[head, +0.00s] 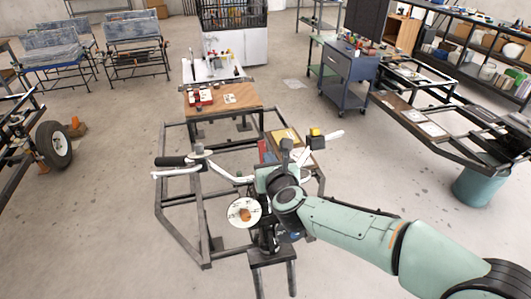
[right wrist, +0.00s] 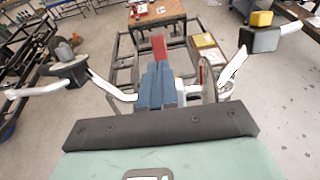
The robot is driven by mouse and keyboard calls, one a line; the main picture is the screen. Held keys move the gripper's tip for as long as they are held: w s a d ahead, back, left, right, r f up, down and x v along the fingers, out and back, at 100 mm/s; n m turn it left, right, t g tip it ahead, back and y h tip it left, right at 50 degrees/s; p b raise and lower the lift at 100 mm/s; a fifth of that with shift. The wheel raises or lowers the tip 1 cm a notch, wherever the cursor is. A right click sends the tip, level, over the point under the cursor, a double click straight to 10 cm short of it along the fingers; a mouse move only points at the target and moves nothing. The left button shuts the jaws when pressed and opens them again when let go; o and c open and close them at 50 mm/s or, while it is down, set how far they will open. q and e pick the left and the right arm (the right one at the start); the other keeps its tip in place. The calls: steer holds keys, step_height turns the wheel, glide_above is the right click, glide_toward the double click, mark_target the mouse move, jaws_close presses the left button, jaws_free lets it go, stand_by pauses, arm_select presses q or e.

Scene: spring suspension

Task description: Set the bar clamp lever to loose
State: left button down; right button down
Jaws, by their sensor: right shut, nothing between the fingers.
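White handlebar parts rise from the dark frame in front of me; the left side (head: 225,172) has a black grip (head: 170,162) and a white lever (head: 175,175). On the right side are a dark block with a yellow top (head: 315,132) and a white lever (head: 335,136). The yellow top also shows in the right wrist view (right wrist: 262,18). I cannot tell which part is the bar clamp lever. My right gripper (head: 266,152) is over the middle of the bar, shut and empty; its blue and red fingers (right wrist: 157,62) point away from me. My forearm hides the bar's middle.
A dark tube frame (head: 180,225) surrounds the bar, with a white disc (head: 244,212) low in front. A wooden-topped bench (head: 225,98) stands behind. A blue cart (head: 348,80) and shelves are at the right.

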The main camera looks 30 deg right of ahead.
mark_target(263, 146)
steer(key=x, duration=0.4)
steer(key=shift+w+d+f+p, duration=0.1)
steer(key=shift+w+d+p, duration=0.05)
steer(key=shift+w+p, duration=0.2)
arm_select(q)
steer(key=shift+w+r, duration=0.4)
steer(key=shift+r, duration=0.1)
steer(key=shift+s, duration=0.1)
arm_select(e)
steer(key=shift+w+f+b, duration=0.2)
steer(key=shift+w+b, duration=0.05)
steer(key=shift+b, duration=0.05)
steer(key=shift+w+d+r+b, duration=0.1)
steer(key=shift+w+d+b, duration=0.15)
steer(key=shift+b, duration=0.3)
steer(key=shift+r, duration=0.1)
arm_select(q)
steer(key=shift+s+f, duration=0.8)
steer(key=shift+f, duration=0.2)
arm_select(e)
steer(key=shift+r, duration=0.1)
arm_select(q)
steer(key=shift+a+r, duration=0.1)
steer(key=shift+a, duration=0.05)
arm_select(e)
steer(key=shift+r, duration=0.1)
